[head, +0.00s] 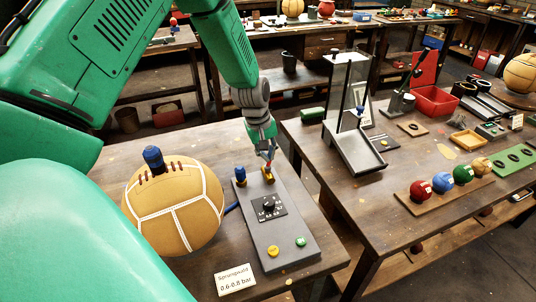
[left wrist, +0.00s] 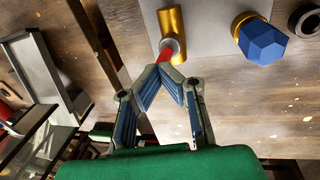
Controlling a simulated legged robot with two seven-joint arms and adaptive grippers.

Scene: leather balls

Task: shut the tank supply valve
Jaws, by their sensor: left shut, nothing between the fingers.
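A grey panel (head: 275,238) lies on the near table. At its far end is a brass valve (head: 268,178) with a red lever; in the left wrist view the brass body (left wrist: 173,20) and red lever (left wrist: 162,56) show close up. My left gripper (head: 269,157) is above this valve, its fingers shut and empty. In the left wrist view its fingertips (left wrist: 171,74) are at the lever's grey round end; whether they touch it I cannot tell. A blue knob on a brass base (left wrist: 262,38) stands beside the valve. My right gripper is not in view.
A tan leather ball (head: 175,212) with a blue-topped fitting sits left of the panel, joined by a blue hose. The panel has a black dial (head: 268,207), yellow (head: 273,251) and green buttons (head: 300,241). A label card (head: 235,281) lies in front. Another table stands right.

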